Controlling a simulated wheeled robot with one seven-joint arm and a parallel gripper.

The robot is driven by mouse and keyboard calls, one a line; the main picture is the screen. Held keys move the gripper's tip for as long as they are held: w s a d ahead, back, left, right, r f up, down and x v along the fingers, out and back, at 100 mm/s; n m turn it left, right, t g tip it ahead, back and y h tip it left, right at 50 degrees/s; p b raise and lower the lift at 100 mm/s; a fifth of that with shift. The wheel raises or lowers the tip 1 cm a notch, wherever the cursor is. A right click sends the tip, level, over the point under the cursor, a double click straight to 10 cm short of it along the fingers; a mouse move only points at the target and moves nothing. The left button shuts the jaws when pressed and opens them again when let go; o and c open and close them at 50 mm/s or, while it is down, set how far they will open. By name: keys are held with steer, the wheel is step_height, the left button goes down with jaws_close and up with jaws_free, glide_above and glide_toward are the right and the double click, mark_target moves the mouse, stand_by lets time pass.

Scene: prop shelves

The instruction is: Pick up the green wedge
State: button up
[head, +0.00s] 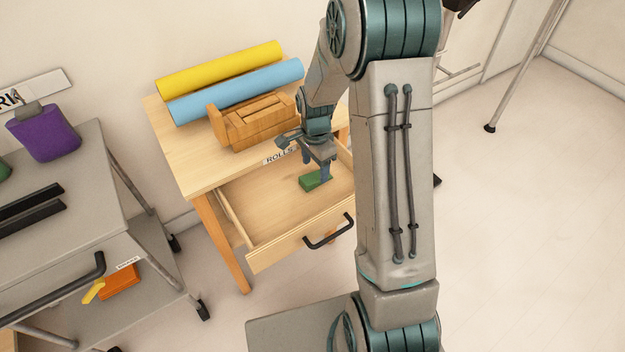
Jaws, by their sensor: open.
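The green wedge (312,181) lies in the open drawer (262,208) of the wooden table, toward the drawer's right back part. My gripper (318,172) points down into the drawer, with its fingers at the wedge. The fingers are open and overlap the wedge's upper right part in the head view. I cannot tell whether they touch it. Part of the wedge is hidden behind the fingers.
On the wooden table (187,156) lie a yellow roll (218,69), a blue roll (235,91) and a wooden block-like object (252,122). A grey cart (85,205) with a purple container (45,135) stands left. The drawer's left part is bare.

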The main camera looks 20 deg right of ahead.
mark_target(313, 177)
steer(key=f, duration=0.4)
steer(key=shift+w+a+f, duration=0.1)
steer(key=shift+a+f, duration=0.1)
steer(key=c, duration=1.1)
steer(key=shift+r, duration=0.1)
